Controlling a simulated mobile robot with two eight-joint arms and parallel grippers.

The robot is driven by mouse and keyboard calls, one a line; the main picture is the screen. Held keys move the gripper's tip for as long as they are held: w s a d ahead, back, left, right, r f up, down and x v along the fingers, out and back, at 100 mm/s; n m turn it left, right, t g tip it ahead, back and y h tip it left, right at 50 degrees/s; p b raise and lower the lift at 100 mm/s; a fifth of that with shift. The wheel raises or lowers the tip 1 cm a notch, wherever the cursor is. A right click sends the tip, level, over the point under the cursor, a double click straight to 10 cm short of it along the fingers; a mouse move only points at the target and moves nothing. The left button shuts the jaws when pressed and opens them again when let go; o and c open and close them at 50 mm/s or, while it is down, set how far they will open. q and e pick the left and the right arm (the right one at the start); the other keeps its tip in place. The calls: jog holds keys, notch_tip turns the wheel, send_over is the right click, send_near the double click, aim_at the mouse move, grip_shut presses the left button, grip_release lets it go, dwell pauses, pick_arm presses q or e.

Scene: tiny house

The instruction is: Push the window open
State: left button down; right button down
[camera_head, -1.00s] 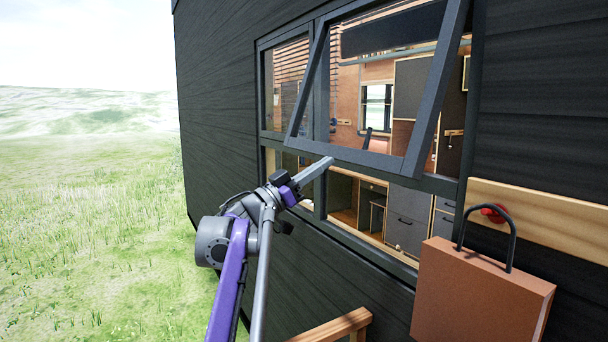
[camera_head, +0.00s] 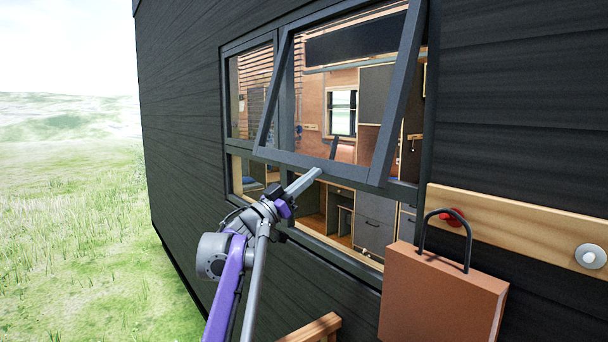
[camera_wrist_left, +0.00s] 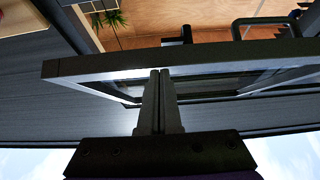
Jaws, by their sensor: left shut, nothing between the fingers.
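The window sash (camera_head: 278,158) is a dark grey framed pane. It tilts outward from the wall, with its lower edge away from the opening. My left gripper (camera_head: 318,172) is shut and empty, with its fingertips at the sash's bottom rail. In the left wrist view, the shut fingers (camera_wrist_left: 161,74) point at the bottom rail (camera_wrist_left: 95,67) and overlap its edge; I cannot tell for sure whether they touch it. My right gripper is not in view.
A brown bag-like object with a black handle (camera_head: 440,295) hangs from a wooden board (camera_head: 520,222) on the right. A wooden rail end (camera_head: 318,328) is low in front. Grass (camera_head: 75,230) lies open on the left.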

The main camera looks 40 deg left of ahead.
pick_arm(q)
jog(key=f+b+v, duration=0.1)
jog(key=b+v, duration=0.1)
jog(key=v, duration=0.8)
jog(key=shift+w, duration=0.25)
jog(key=shift+d, duration=0.15)
